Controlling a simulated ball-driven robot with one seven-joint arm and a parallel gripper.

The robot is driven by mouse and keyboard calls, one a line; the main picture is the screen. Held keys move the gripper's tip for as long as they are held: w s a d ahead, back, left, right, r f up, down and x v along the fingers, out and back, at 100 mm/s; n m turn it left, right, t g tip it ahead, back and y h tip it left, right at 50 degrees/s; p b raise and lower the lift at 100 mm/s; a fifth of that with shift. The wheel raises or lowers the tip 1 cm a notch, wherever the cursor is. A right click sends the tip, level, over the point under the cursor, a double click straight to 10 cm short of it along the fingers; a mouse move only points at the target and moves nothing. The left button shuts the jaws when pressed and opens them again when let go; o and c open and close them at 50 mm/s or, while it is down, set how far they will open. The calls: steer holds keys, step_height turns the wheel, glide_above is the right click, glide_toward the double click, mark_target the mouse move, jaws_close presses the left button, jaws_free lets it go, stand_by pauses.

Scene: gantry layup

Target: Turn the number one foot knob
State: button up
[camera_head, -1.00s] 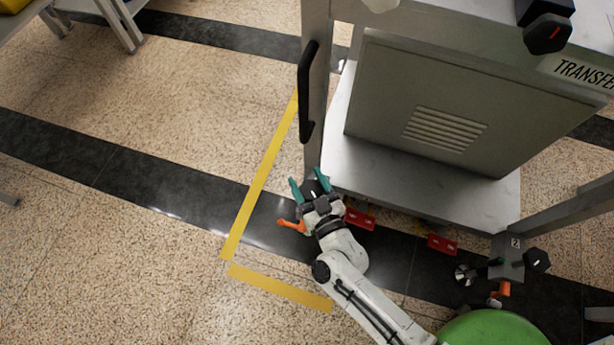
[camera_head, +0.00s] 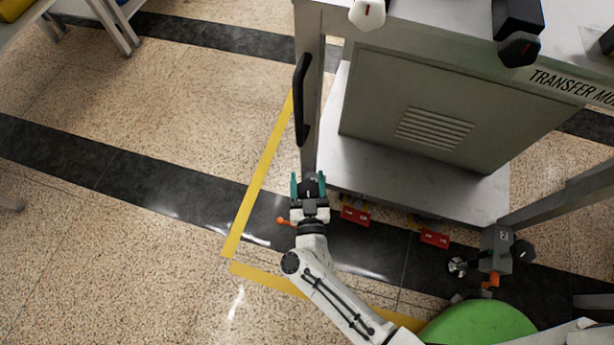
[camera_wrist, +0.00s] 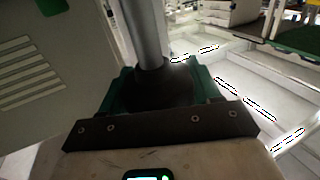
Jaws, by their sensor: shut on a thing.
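The number one foot knob (camera_head: 309,187) is a dark knob at the bottom of the cart's near left leg (camera_head: 309,150). My gripper (camera_head: 309,184) is shut on it, with one teal finger on each side. In the wrist view, the dark knob (camera_wrist: 158,88) sits between the teal fingers, with the grey metal post rising behind it. The gripper hides much of the knob in the head view, and no number is readable on it. An orange lever (camera_head: 285,221) sticks out to the left of the gripper.
The grey cart (camera_head: 420,190) stands right of the gripper. Red tags (camera_head: 355,215) hang under its near edge. Another foot, marked 2 (camera_head: 503,237), has a black knob (camera_head: 522,251) and orange lever (camera_head: 490,281). A black handle (camera_head: 301,98) is above. Open floor lies left.

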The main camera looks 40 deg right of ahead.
steer(key=o, duration=1)
steer(key=p+v, duration=0.1)
steer(key=v, duration=1)
steer(key=shift+f+p, duration=0.1)
steer(key=shift+p, duration=0.25)
